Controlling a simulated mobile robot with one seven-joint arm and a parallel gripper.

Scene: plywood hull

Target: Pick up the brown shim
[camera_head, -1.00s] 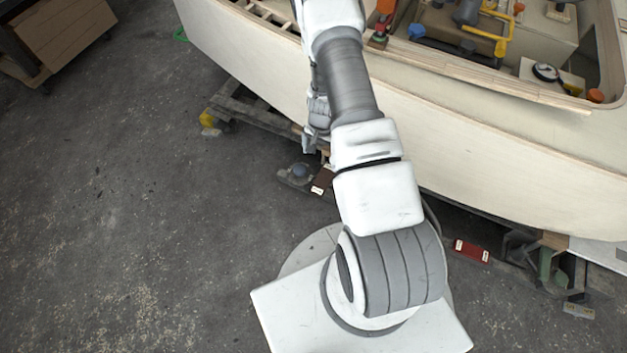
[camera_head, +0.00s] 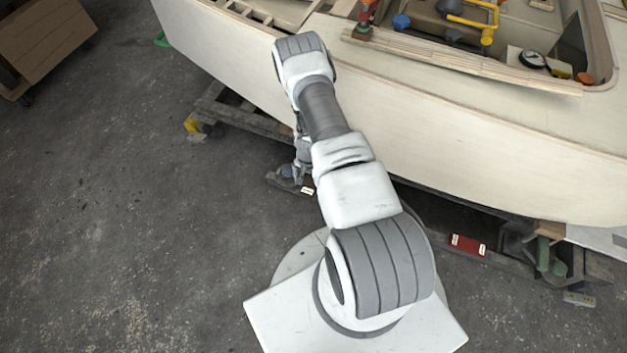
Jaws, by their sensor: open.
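The brown shim (camera_head: 307,189), a small dark piece with a white label, lies low beside the hull's support, left of my arm. My arm and gripper cover most of it, so only the labelled end shows. My gripper (camera_head: 299,178) points down just above and beside the shim. It is small and partly hidden behind my arm; it looks open, with nothing seen between its fingers. Whether it touches the shim cannot be told.
A plywood hull (camera_head: 400,120) rises behind, with tools on its deck. A timber cradle (camera_head: 232,117) runs under it. A red block (camera_head: 467,245) lies right.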

